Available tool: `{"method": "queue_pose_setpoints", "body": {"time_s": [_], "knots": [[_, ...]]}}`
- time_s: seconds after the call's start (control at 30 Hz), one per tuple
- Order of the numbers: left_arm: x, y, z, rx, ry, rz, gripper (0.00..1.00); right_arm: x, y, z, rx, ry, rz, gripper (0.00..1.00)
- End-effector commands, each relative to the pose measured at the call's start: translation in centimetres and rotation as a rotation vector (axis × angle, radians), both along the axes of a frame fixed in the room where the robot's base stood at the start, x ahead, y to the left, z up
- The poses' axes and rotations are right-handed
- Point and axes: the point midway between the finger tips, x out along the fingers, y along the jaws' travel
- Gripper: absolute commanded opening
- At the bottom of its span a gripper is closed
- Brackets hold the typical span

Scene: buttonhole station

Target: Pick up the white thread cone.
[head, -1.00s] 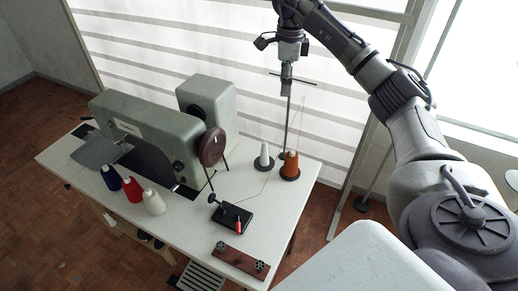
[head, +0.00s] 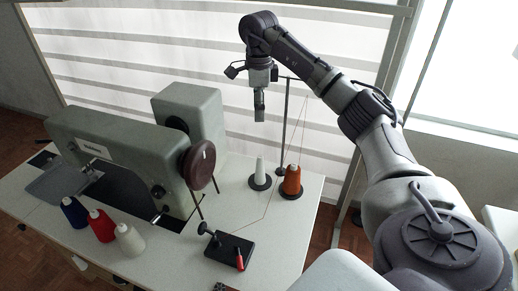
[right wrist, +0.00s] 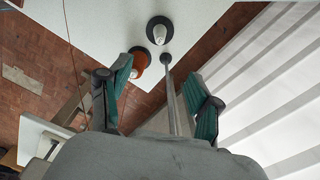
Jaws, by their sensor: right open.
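The white thread cone (head: 260,172) stands upright on a black round base at the back right of the white table, left of the orange cone. It also shows in the right wrist view (right wrist: 159,34), at the top near the middle. My right gripper (head: 260,106) hangs above the white cone in the head view, fingers pointing down, empty. In the right wrist view my right gripper (right wrist: 158,74) has its two teal-padded fingers spread wide, with the cone beyond their tips. My left gripper is not in view.
The orange cone (head: 292,181) and the thin stand pole (head: 284,120) are close to the white cone. A sewing machine (head: 120,150) fills the table's left. Blue, red and cream cones (head: 128,238) stand in front of it. A small black device (head: 229,250) sits nearer the front.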

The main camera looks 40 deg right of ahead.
Motion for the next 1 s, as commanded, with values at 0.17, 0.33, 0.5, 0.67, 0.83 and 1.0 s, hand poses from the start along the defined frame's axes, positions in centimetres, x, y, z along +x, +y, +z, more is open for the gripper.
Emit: {"method": "queue_pose_setpoints", "body": {"time_s": [0.17,0.33,0.5,0.67,0.83,1.0], "knots": [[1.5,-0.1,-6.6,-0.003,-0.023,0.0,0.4,0.0,0.0,-6.7,0.0,0.0,0.0,0.63],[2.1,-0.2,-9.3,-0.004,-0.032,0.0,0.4,0.0,0.0,-9.4,0.001,-0.001,0.0,0.63],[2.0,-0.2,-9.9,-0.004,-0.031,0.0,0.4,0.0,0.0,-10.5,0.0,0.001,0.0,0.63],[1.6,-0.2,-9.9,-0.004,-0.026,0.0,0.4,-0.2,0.0,-13.2,0.0,0.006,0.0,0.63],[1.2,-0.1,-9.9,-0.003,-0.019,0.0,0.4,-0.1,-0.1,-16.4,-0.001,0.005,-0.001,0.63],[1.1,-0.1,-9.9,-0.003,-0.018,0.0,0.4,-0.1,0.0,-18.2,0.001,0.001,0.0,0.63]]}}
